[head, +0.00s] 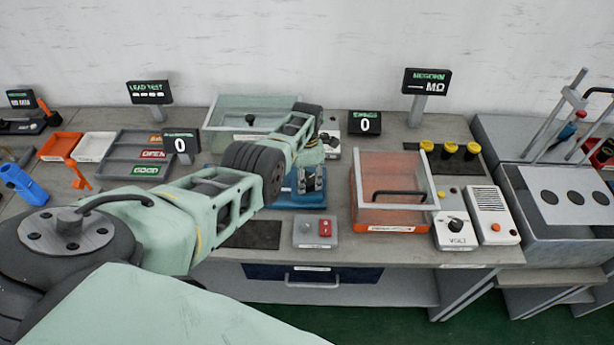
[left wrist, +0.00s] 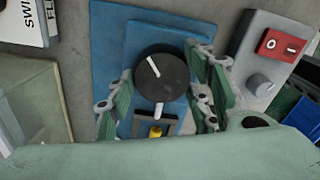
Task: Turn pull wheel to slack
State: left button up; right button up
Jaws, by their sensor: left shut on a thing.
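The pull wheel is a round black knob (left wrist: 162,82) with a white line on its top, seen in the left wrist view. It sits on a blue unit (left wrist: 108,38), which also shows in the head view (head: 300,201). The white line points up and slightly left in the wrist view. A white mark lies at the knob's lower edge. My left gripper (left wrist: 160,90) is shut on the knob, one finger on each side. In the head view the left gripper (head: 310,178) reaches down over the blue unit and hides the knob. My right gripper is not in view.
A grey box with a red switch (head: 325,228) stands at the front, close to the blue unit. An orange tray with a clear lid (head: 397,216) stands to the right. A clear-lidded bin (head: 230,110) is behind. A counter display (head: 365,123) reads 0.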

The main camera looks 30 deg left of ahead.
pick_arm(q)
jog(key=n, duration=0.5)
jog(key=shift+w+a+r+n, duration=0.1)
jog(key=shift+r+n, duration=0.05)
jog(key=shift+n, duration=0.15)
jog(key=shift+a+n, duration=0.1)
jog(key=shift+n, duration=2.1)
jog(key=o, duration=0.9)
jog(key=shift+o, duration=0.9)
notch_tip(320, 180, up, 12)
